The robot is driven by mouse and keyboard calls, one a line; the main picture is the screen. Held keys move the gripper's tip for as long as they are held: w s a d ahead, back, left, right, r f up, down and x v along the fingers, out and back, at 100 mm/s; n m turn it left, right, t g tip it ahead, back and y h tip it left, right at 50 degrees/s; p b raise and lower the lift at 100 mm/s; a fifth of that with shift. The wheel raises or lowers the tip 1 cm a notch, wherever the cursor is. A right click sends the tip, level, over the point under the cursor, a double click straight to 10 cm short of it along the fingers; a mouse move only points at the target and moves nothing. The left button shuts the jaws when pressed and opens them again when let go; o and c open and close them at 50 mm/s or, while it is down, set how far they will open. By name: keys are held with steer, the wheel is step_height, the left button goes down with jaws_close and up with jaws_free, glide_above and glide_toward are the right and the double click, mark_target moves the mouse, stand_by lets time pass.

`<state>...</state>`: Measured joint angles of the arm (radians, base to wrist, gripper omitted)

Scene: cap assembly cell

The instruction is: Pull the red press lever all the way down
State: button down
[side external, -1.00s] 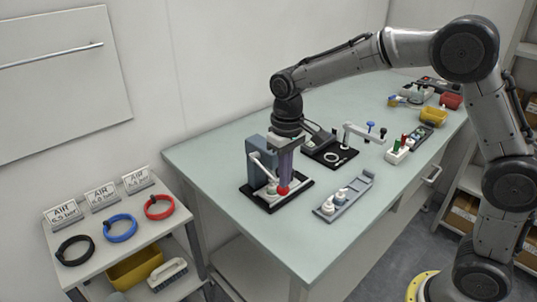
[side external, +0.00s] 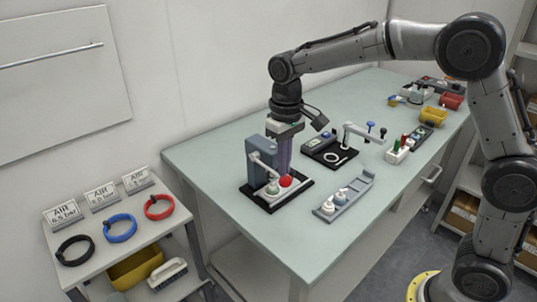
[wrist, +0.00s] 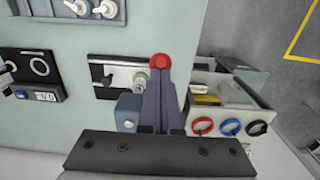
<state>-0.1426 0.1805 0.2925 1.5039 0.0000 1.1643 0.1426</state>
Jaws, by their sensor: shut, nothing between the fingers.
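The press (side external: 262,160) has a blue-grey column on a black base, near the table's left end. Its pale lever arm slopes down toward the red ball knob (side external: 286,181), which sits low over the base. In the wrist view the red knob (wrist: 160,61) shows just past my fingertips. My gripper (side external: 284,168) points down with its purple fingers together and empty, right behind the knob in the side view. The fingers (wrist: 161,75) also show in the wrist view. I cannot tell whether they touch the knob. Two pale round parts sit on the press base beside the knob.
A grey tray with white caps (side external: 344,198) lies right of the press. A black-based fixture (side external: 330,150) stands behind it. A side cart (side external: 95,262) at left holds colored rings and air-pressure signs. The table front between them is clear.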

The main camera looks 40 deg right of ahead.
steer(key=shift+s+r, duration=0.2)
steer(key=shift+r, duration=0.55)
steer(key=shift+s+r, duration=0.15)
steer(key=shift+r, duration=0.55)
steer(key=shift+w+r, duration=0.1)
steer(key=shift+r, duration=1.45)
step_height(320, 180, up, 5)
